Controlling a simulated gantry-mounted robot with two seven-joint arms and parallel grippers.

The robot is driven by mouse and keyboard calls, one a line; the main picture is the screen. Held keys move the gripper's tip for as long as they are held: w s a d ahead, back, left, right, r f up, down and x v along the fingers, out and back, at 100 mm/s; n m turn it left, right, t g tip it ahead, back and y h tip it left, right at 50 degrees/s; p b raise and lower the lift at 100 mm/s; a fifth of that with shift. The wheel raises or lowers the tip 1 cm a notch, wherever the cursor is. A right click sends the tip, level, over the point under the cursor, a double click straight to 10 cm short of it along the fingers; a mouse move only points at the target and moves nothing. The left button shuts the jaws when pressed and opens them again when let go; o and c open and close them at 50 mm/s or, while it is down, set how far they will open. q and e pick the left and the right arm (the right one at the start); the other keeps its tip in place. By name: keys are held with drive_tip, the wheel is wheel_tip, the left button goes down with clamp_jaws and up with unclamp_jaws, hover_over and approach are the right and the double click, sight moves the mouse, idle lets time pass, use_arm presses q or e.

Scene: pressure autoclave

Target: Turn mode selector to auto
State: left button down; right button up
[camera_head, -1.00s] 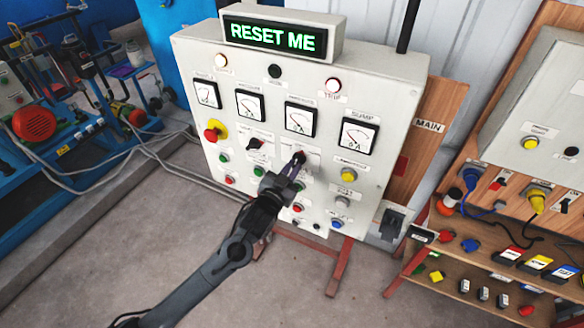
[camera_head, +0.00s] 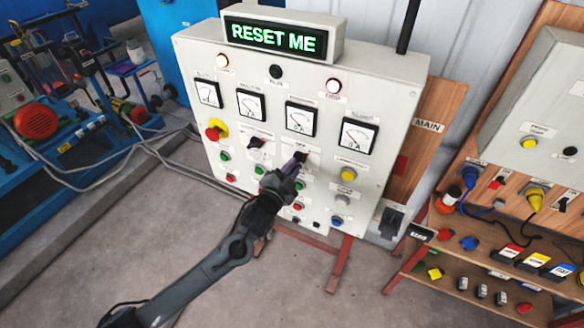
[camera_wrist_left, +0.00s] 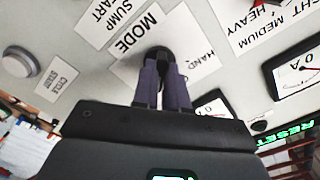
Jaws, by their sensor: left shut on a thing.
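The mode selector is a small black knob (camera_wrist_left: 160,54) on the white control panel (camera_head: 385,90), beside the labels MODE and HAND in the left wrist view. In the head view it sits below the meters, largely hidden behind my left gripper (camera_head: 297,164). My left gripper, with purple-grey fingers, also shows in the left wrist view (camera_wrist_left: 162,78), shut on the knob. The knob's pointer is covered, so its exact setting cannot be read. My right gripper is not in view.
A second black selector (camera_head: 256,143) sits left of the gripper. A red knob on yellow (camera_head: 215,130) is farther left. Several buttons surround the gripper, including a yellow one (camera_head: 348,174). The display (camera_head: 277,37) reads RESET ME. A shelf with plugs (camera_head: 470,265) stands right.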

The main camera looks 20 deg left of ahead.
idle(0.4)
use_arm(q)
drive_tip(key=c, duration=1.2)
unclamp_jaws()
drive_tip(key=shift+o, duration=0.2)
drive_tip(key=s+a+b, duration=0.1)
drive_tip(key=s+b, duration=0.1)
drive_tip(key=s, duration=0.8)
drive_tip(key=shift+s, duration=0.4)
